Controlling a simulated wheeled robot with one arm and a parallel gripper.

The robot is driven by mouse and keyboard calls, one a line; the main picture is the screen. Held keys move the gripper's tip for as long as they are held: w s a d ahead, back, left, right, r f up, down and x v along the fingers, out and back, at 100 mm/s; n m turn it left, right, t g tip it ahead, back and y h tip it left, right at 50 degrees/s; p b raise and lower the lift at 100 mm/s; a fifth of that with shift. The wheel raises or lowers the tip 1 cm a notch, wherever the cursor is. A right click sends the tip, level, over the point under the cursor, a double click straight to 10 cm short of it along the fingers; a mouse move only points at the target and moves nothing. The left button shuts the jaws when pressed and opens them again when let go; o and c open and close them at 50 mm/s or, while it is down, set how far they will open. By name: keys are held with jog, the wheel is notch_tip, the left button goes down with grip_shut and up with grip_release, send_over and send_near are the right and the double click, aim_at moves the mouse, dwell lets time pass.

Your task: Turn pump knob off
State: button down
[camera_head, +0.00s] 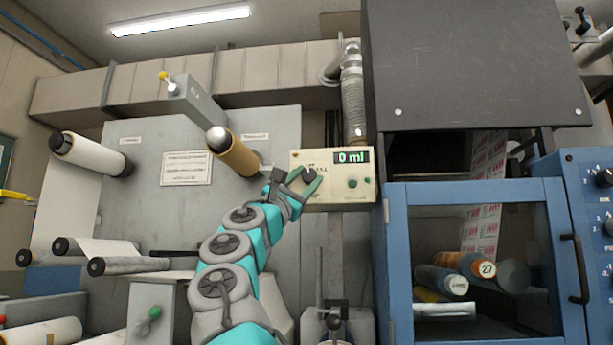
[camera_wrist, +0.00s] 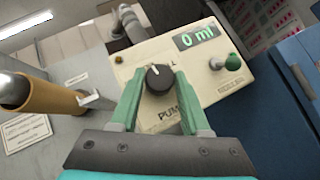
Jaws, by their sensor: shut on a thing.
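The pump box (camera_head: 332,193) is a cream panel on the grey machine wall, with a lit display (camera_head: 351,157) that reads "0 ml". In the wrist view the black pump knob (camera_wrist: 159,78) sits above the "PUMP" lettering, its white mark near its upper left edge. My gripper (camera_head: 306,183) has its green fingers on either side of the knob; in the wrist view the fingertips (camera_wrist: 159,82) are shut on it. In the head view the fingers partly hide the knob. Two small green controls (camera_wrist: 225,62) sit under the display.
A brown roll (camera_head: 235,155) on a spindle stands just left of my gripper. A blue cabinet (camera_head: 398,255) with a glass door is to the right, under a dark hood (camera_head: 475,60). A grey hose (camera_head: 353,95) rises behind the pump box.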

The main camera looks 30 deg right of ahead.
jog(key=shift+w+m+g, duration=0.1)
jog(key=shift+m+g, duration=1.1)
jog(key=shift+m, duration=0.2)
jog(key=shift+c, duration=1.9)
grip_release()
jog(key=shift+a, duration=0.1)
jog(key=b+v, duration=0.3)
jog(key=v, duration=0.4)
jog(key=shift+a+f, duration=0.2)
jog(key=shift+a, duration=0.05)
